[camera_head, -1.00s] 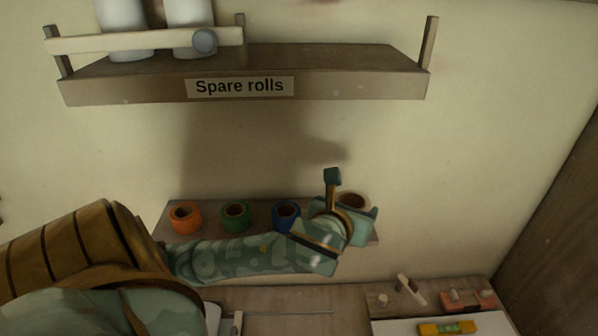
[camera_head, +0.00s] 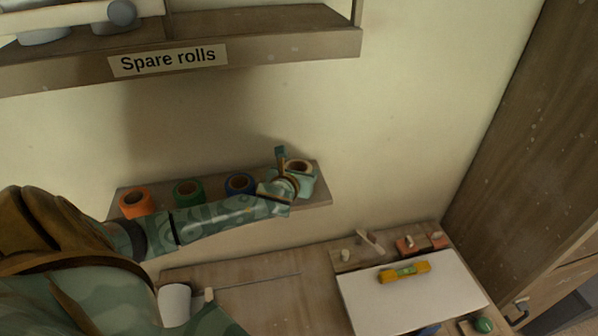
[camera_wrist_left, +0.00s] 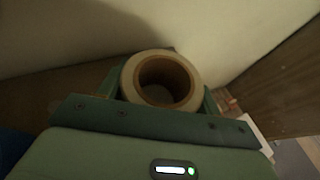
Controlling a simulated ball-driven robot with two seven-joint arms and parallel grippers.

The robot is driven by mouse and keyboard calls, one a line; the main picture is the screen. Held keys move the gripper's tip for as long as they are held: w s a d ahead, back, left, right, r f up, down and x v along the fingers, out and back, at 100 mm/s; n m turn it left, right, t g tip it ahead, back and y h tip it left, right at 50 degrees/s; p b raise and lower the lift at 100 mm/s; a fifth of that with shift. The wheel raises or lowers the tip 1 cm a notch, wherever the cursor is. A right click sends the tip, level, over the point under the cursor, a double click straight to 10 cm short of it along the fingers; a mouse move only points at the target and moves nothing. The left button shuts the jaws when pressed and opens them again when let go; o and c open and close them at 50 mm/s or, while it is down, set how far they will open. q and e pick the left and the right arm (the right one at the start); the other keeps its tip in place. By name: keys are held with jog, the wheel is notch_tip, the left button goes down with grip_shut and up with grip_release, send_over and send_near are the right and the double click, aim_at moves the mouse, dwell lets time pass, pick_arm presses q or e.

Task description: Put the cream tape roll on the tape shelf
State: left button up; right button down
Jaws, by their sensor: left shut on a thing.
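The cream tape roll (camera_head: 300,166) is at the right end of the tape shelf (camera_head: 320,196), a small wooden ledge on the wall. In the left wrist view the cream tape roll (camera_wrist_left: 130,78) lies flat, its brown core facing the camera. My left gripper (camera_head: 299,177) is shut on it, with a finger on each side. In the left wrist view the left gripper (camera_wrist_left: 163,100) hides the roll's near edge. I cannot tell whether the roll's underside touches the shelf. My right gripper is not in view.
Orange (camera_head: 136,204), green (camera_head: 188,192) and blue (camera_head: 240,184) rolls stand left of the gripper on the same shelf. A "Spare rolls" shelf (camera_head: 290,45) hangs above. Below is a workbench (camera_head: 250,294) with a white board (camera_head: 440,296), a yellow level (camera_head: 405,272) and a white cup (camera_head: 174,304).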

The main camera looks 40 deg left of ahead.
pick_arm(q)
jog(key=shift+f, duration=0.1)
jog(key=shift+f, duration=0.1)
jog(key=shift+f, duration=0.1)
jog(key=o, duration=1)
jog(key=shift+r, duration=0.25)
jog(key=b+v, duration=0.1)
jog(key=v, duration=1.1)
jog(key=shift+d, duration=0.1)
